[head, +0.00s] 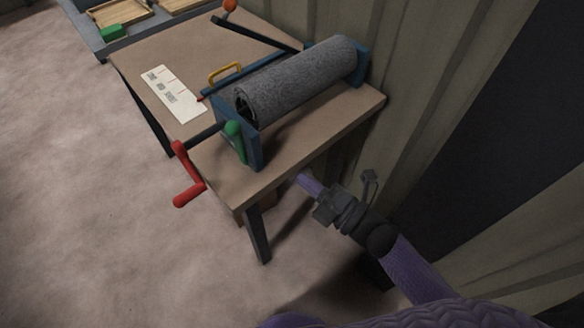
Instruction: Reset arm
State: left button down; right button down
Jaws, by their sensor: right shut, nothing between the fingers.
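My right gripper (312,185) comes in from the bottom right on a purple arm. It is shut and empty, in front of the table's right front side and apart from the machine. My left gripper is not in view. The wooden-topped table (300,152) carries a blue-framed machine with a grey fabric roll (300,80). A red crank handle (187,175) sticks out past the table's left edge.
A blue-edged bench with a green block (113,32) stands at the upper left. Corrugated wall rises at right; the left floor is clear.

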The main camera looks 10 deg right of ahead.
jog(key=shift+s, duration=0.1)
dwell(0.3)
jog(key=s+d+f+m+g+h, duration=0.1)
jog(key=s+d+f+m+h, duration=0.15)
jog(key=f+m, duration=0.3)
jog(key=s+d+f+m+g+h, duration=0.1)
jog(key=s+d+f+m+h, duration=0.1)
jog(key=f+m+h, duration=0.35)
jog(key=s+d+f+m+g+h, duration=0.2)
jog(key=s+f+m, duration=0.1)
jog(key=f, duration=0.5)
jog(key=s+d+f+m+g+h, duration=0.1)
jog(key=s+f+m+g, duration=0.4)
jog(key=s, duration=0.7)
jog(key=s+d+f+m+g+h, duration=0.1)
jog(key=s+f+m+g, duration=0.4)
jog(key=s, duration=0.8)
notch_tip(320, 180, down, 2)
jog(key=shift+s+d+f+h, duration=0.1)
jog(key=shift+s+d+h, duration=0.05)
jog(key=shift+h, duration=0.35)
